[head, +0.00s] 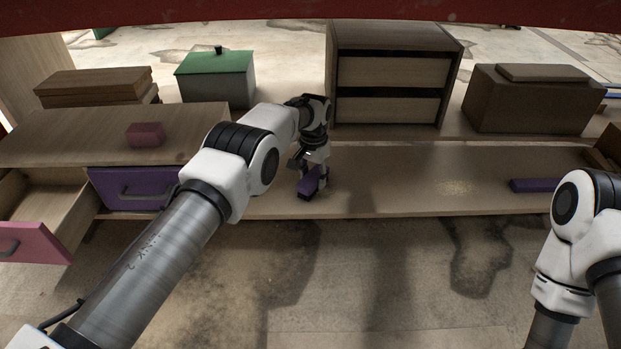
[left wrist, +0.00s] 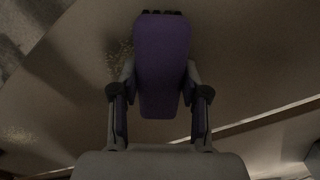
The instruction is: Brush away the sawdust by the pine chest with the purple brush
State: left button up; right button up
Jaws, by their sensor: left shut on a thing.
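My left gripper (head: 316,182) is shut on the purple brush (head: 309,184), low over the front board, right of the purple drawer. The left wrist view shows the brush (left wrist: 162,62) between both fingers. Pale sawdust specks (left wrist: 122,58) lie beside its head there, and another faint patch (left wrist: 18,134) lies farther left. In the head view a pale sawdust patch (head: 457,187) lies on the board, well right of the brush. I cannot tell which piece is the pine chest. Whether the brush touches the board is unclear. My right gripper is out of view.
A long purple block (head: 535,185) lies right of the sawdust. A two-drawer unit (head: 452,65) and a lidded brown box (head: 530,105) stand behind. At left, a pink-fronted drawer (head: 38,243) stands open and a reddish block (head: 146,134) sits on top.

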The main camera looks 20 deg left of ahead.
pick_arm(q)
jog(key=p, duration=0.1)
jog(key=a+p, duration=0.1)
jog(key=a, duration=0.1)
jog(key=shift+s+a+r+p, duration=0.25)
jog(key=shift+s+r+p, duration=0.1)
jog(key=shift+p, duration=0.05)
jog(key=shift+s+a+f+p, duration=0.2)
jog(key=shift+a+p, duration=0.1)
jog(key=shift+a, duration=0.2)
jog(key=shift+s+a+p, duration=0.15)
jog(key=shift+a+p, duration=0.3)
jog(key=shift+a, duration=0.15)
jog(key=shift+s+a+p, duration=0.15)
jog(key=shift+a+p, duration=0.3)
jog(key=shift+a, duration=0.15)
jog(key=shift+s+a+f, duration=0.1)
jog(key=shift+a+f, duration=0.05)
jog(key=shift+a, duration=0.25)
jog(key=shift+s+a+p, duration=0.25)
jog(key=shift+a+p, duration=0.2)
jog(key=shift+a, duration=0.25)
jog(key=shift+s+a+p, duration=0.2)
jog(key=shift+a+p, duration=0.2)
jog(key=shift+a, duration=0.3)
jog(key=shift+s+a+f, duration=0.1)
jog(key=shift+a+f, duration=0.1)
jog(key=shift+a, duration=0.05)
notch_tip(320, 180, up, 6)
jog(key=p, duration=0.4)
